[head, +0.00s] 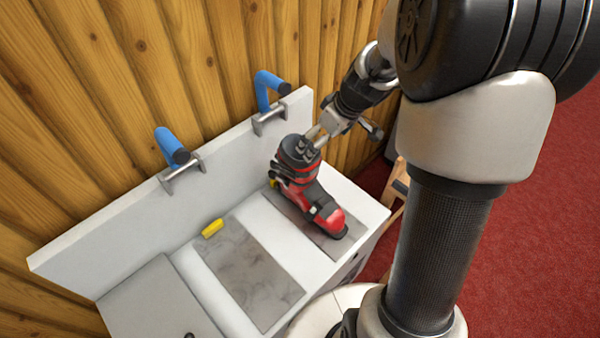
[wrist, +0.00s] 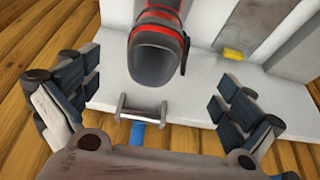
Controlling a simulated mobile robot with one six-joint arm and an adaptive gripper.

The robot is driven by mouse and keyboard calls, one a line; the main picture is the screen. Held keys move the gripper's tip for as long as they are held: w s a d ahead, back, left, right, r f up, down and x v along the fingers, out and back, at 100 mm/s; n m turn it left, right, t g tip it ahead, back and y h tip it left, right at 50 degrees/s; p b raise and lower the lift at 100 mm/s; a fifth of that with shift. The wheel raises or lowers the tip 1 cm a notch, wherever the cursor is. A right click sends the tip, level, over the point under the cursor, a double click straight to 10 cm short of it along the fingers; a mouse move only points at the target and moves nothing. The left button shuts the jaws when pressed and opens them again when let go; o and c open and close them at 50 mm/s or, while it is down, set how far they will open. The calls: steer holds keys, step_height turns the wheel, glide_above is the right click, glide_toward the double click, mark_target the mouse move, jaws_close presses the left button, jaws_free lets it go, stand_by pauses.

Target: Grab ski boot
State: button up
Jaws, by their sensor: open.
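The ski boot (head: 307,187) is red and black and stands upright on a grey mat at the right end of the white bench. Its toe points to the lower right in the head view. In the wrist view the dark top of the boot (wrist: 160,55) shows between and beyond the fingers. My gripper (wrist: 158,100) is open, with one finger on each side of the picture and nothing between the pads. In the head view my gripper (head: 318,135) is at the boot's upper cuff; whether it touches cannot be told.
The white bench (head: 184,265) has a raised back wall with two blue-handled clamps (head: 172,146) and (head: 268,90). A yellow block (head: 212,228) lies by the bare grey middle mat (head: 250,275). A wooden plank wall (head: 100,110) stands behind. Red carpet (head: 535,240) lies at right.

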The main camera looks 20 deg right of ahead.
steer(key=b, duration=0.2)
glide_toward(298, 182)
steer(key=w+d, duration=0.3)
steer(key=w, duration=0.1)
steer(key=shift+w+r, duration=0.15)
steer(key=shift+r, duration=0.2)
steer(key=x, duration=0.2)
steer(key=b+x, duration=0.1)
steer(key=x, duration=0.2)
steer(key=shift+w+d+f, duration=0.15)
steer(key=shift+w+f, duration=0.15)
steer(key=shift+w, duration=0.1)
